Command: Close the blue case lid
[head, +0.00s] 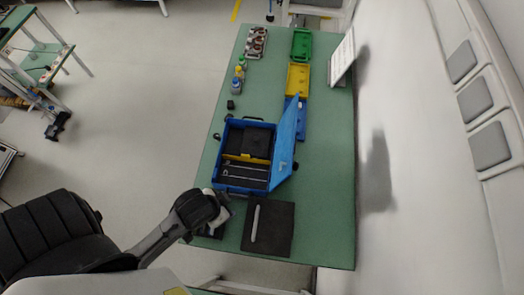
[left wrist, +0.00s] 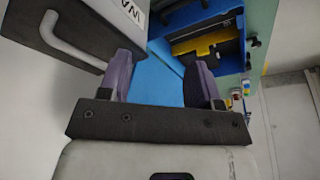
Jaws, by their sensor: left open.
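The blue case (head: 222,150) stands open on the green table, with black and yellow contents inside. Its lighter blue lid (head: 285,145) is raised and tilted along the case's right side. My left gripper (head: 218,212) is near the front of the case, at the table's left front part; its fingers are hard to make out there. In the left wrist view my left gripper (left wrist: 160,82) has its two purple fingers apart. A blue panel, seemingly the lid (left wrist: 155,85), shows between and beyond them; whether it touches them I cannot tell. My right gripper is not in view.
A dark block (head: 279,240) with a pale handle lies right of my gripper; it also shows close in the left wrist view (left wrist: 75,30). Behind the case are blue, yellow (head: 298,78) and green (head: 301,45) bins, small bottles (head: 236,86) and a parts tray (head: 256,42). A white wall is right.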

